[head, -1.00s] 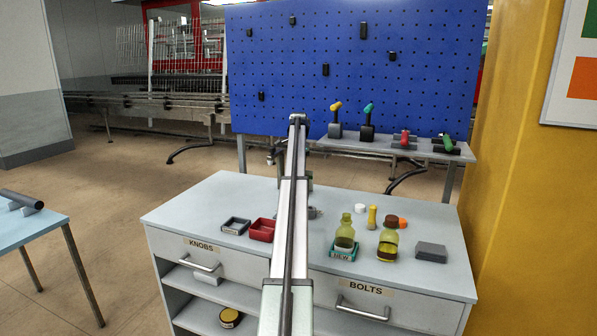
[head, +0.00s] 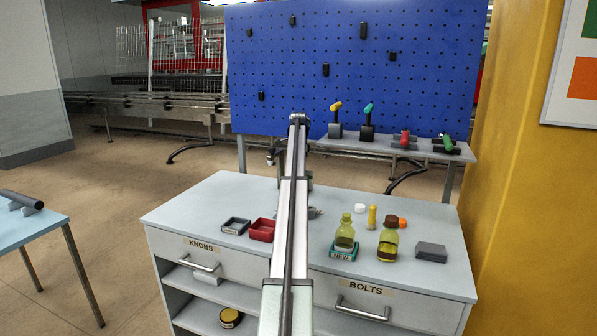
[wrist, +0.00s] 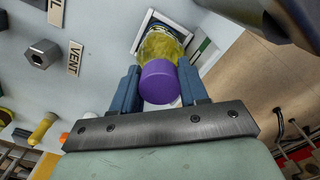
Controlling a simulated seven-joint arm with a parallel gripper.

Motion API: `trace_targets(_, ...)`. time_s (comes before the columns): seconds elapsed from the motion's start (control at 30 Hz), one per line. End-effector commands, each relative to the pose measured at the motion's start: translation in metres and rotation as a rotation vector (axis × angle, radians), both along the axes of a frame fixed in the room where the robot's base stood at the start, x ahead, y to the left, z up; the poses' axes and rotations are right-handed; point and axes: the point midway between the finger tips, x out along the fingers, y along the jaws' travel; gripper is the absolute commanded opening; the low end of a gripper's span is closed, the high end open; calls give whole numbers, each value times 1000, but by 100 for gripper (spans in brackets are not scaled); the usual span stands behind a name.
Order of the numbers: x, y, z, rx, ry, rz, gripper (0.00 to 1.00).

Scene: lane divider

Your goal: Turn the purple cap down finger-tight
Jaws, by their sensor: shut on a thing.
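The purple cap (wrist: 160,83) shows in the wrist view, at the near end of a clear jar with yellow-green contents (wrist: 160,45). My gripper (wrist: 159,71) has one dark blue finger on each side of the cap and is shut on it. The jar's far end is at a pale square-framed holder (wrist: 152,17). I cannot tell whether the cap is fully seated. In the head view my arm hides the cap and most of the jar area.
On the cabinet top, a grey tray (head: 235,226) and red tray (head: 262,230) stand left of my arm. Right of it are a green bottle in a tray marked NEW (head: 343,254), a brown-capped bottle (head: 388,240) and a grey block (head: 431,252). A blue pegboard (head: 400,70) stands behind.

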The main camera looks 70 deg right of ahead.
Motion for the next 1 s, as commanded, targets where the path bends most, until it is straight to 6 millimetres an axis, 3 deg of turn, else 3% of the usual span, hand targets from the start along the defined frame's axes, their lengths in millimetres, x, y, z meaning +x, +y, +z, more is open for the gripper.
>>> trace_targets(0.8, 0, 0, 0, 1, -1, -165, 23)
trace_targets(0.83, 0, 0, 0, 1, -1, -165, 45)
trace_targets(1.0, 0, 0, 0, 0, 0, -164, 58)
